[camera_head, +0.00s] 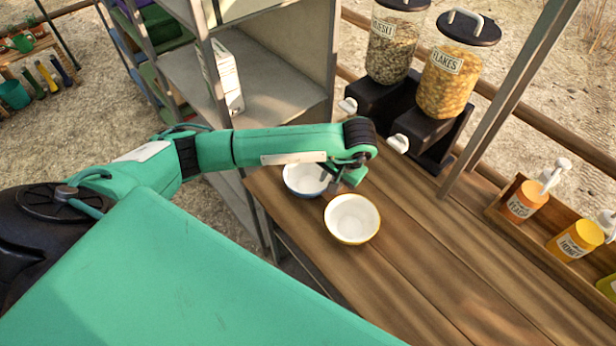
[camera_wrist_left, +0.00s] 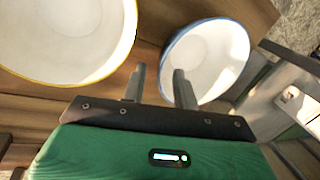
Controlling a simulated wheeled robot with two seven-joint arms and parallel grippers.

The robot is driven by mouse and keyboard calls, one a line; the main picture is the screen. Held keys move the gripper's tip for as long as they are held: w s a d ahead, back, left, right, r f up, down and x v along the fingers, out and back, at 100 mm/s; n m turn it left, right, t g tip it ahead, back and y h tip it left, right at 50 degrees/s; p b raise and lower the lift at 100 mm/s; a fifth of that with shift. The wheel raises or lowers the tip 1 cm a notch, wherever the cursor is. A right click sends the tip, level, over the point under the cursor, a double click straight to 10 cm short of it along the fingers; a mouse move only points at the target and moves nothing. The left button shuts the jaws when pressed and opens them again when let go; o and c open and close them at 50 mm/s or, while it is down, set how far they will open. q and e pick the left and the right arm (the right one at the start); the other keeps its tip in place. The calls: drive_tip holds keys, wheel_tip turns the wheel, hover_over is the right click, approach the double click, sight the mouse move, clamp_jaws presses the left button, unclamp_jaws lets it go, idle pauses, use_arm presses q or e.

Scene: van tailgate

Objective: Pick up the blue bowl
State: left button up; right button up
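The blue bowl, white inside with a blue rim, stands on the wooden counter in the head view (camera_head: 302,180), partly covered by my left arm. It also shows in the left wrist view (camera_wrist_left: 215,55). My left gripper (camera_head: 345,182) is at its right side. In the left wrist view the gripper (camera_wrist_left: 158,85) is open. One finger overlaps the blue bowl's near edge and the other is in the gap towards the yellow bowl. I cannot tell whether a finger touches the blue bowl. My right gripper is not in view.
A yellow-rimmed white bowl (camera_head: 352,220) stands close beside the blue bowl. Two cereal dispensers (camera_head: 456,75) stand behind, and a wooden rack (camera_head: 560,235) with sauce bottles is at the right. A grey shelf unit (camera_head: 270,70) is beyond the arm. The counter's right middle is clear.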

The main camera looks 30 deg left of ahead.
use_arm(q)
drive_tip(key=shift+p+x, duration=0.4)
drive_tip(key=shift+x, duration=1.05)
drive_tip(key=shift+r, duration=0.1)
clamp_jaws()
